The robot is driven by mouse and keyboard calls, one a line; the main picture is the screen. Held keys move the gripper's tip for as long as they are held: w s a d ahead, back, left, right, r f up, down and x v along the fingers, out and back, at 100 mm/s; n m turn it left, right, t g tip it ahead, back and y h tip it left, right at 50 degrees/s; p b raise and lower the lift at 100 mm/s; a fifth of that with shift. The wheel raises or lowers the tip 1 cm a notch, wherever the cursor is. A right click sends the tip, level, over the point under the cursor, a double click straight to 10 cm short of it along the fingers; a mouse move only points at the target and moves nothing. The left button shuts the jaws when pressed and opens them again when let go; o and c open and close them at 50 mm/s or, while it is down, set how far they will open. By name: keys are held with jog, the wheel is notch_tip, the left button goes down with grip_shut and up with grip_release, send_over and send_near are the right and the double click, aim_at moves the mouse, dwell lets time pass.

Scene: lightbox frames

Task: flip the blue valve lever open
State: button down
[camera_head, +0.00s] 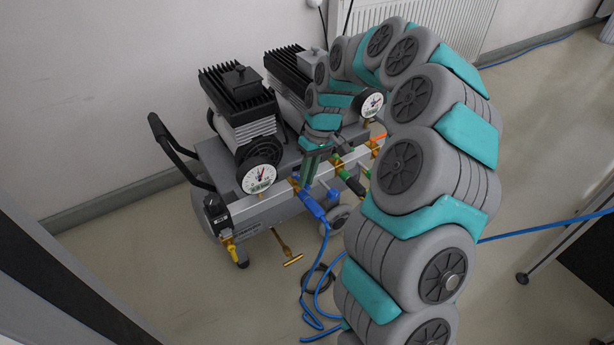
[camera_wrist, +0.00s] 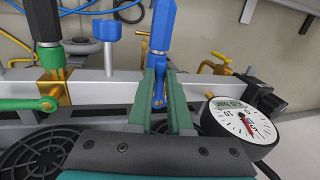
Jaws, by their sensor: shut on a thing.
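The blue valve lever (camera_wrist: 158,92) shows in the wrist view between the two green fingers of my gripper (camera_wrist: 160,72). The fingers are shut on it from either side. The lever runs along the fingers, and a blue hose connector (camera_wrist: 163,25) rises just beyond the fingertips. In the head view, my gripper (camera_head: 307,181) reaches down to the front rail of the compressor (camera_head: 270,212), just above the blue connector (camera_head: 312,205). The lever itself is too small and covered to make out there.
A pressure gauge (camera_wrist: 241,122) stands close right of my gripper. A green lever (camera_wrist: 22,104) on a brass valve (camera_wrist: 55,90) lies to the left, beside a blue knob (camera_wrist: 107,32). A brass tool (camera_head: 287,250) and blue hose (camera_head: 311,305) are near the floor in front.

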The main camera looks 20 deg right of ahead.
jog(key=shift+s+a+m+b, duration=0.15)
jog(key=shift+a+m+b, duration=0.15)
jog(key=shift+m, duration=0.3)
jog(key=c, duration=0.8)
grip_release()
jog(key=shift+c, duration=0.2)
jog(key=shift+d+r, duration=0.1)
